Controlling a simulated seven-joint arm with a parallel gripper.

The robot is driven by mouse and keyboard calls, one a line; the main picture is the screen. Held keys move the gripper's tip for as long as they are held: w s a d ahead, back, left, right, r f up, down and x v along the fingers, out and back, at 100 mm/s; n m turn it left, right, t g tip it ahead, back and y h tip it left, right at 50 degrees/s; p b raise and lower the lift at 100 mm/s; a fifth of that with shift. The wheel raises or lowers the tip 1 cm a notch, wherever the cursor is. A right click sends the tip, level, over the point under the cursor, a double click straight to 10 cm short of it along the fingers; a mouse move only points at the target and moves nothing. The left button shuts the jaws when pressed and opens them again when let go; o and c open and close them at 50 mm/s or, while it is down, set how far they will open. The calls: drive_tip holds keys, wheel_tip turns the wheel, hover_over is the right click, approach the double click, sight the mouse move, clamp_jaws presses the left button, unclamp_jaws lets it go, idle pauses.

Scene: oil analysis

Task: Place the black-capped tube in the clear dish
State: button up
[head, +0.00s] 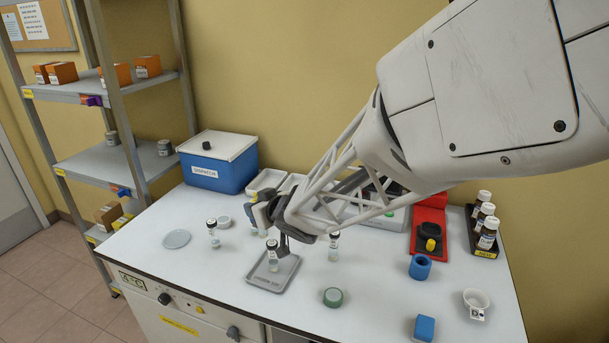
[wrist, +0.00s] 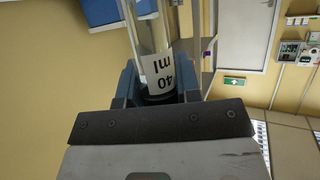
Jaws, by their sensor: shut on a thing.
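My gripper (head: 262,216) is above the middle-left of the bench, shut on a black-capped tube (wrist: 155,45). In the wrist view the clear tube has a white "40 ml" label, and the blue fingers are at its black cap. In the head view the gripper hides most of it. A pale round dish (head: 177,239), which looks like the clear dish, lies flat and empty on the bench to the left of my gripper.
Dark-capped tubes stand left (head: 213,236) and right (head: 334,249) of my gripper; another (head: 273,262) is on a grey tray (head: 261,284). A blue box (head: 222,176) stands behind the dish. A white dish (head: 476,298) is far right.

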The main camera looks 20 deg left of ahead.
drive_tip(key=s+a+n+g, duration=0.1)
drive_tip(key=s+a, duration=0.2)
drive_tip(key=a, duration=0.3)
drive_tip(key=s+a+n+g+y, duration=0.1)
drive_tip(key=s+a, duration=0.2)
drive_tip(key=a, duration=0.3)
drive_tip(key=s+a+n+g, duration=0.1)
drive_tip(key=s+a, duration=0.2)
drive_tip(key=a, duration=0.3)
drive_tip(key=shift+a+f, duration=0.1)
drive_tip(key=shift+f, duration=2.85)
drive_tip(key=w+a+f, duration=0.1)
drive_tip(key=w+a, duration=0.7)
drive_tip(key=a, duration=0.5)
drive_tip(key=shift+w+a+f, duration=0.25)
drive_tip(key=shift+w, duration=0.05)
